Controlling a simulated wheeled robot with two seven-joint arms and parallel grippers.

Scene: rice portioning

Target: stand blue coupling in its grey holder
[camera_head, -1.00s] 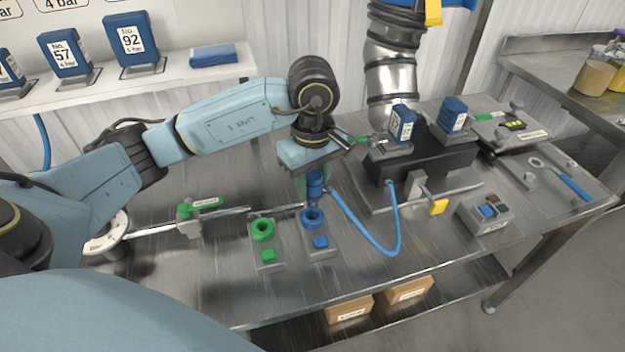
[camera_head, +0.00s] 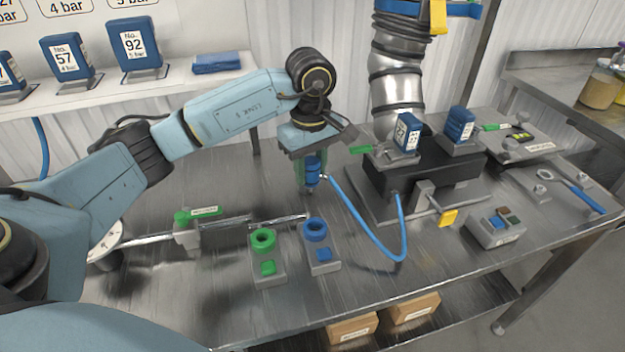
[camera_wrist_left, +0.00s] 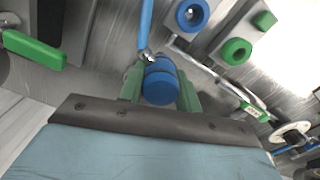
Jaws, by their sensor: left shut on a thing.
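My left gripper (camera_head: 312,174) points down with its green fingers shut on the blue coupling (camera_head: 313,171). The coupling is upright above the table, with a blue hose (camera_head: 372,237) attached. In the left wrist view the coupling (camera_wrist_left: 160,82) sits between the fingers, and the hose (camera_wrist_left: 146,24) leaves its side. The grey holder (camera_head: 322,262) with a blue ring (camera_head: 315,229) stands on the table, nearer the camera than the gripper. The coupling is clear of the ring. The ring also shows in the left wrist view (camera_wrist_left: 192,14). My right gripper is not in view.
A grey holder with a green ring (camera_head: 263,240) stands just left of the blue one. A green-handled valve (camera_head: 200,212) on a pipe is farther left. A dark block with blue tags (camera_head: 424,172) is to the right, where the hose ends.

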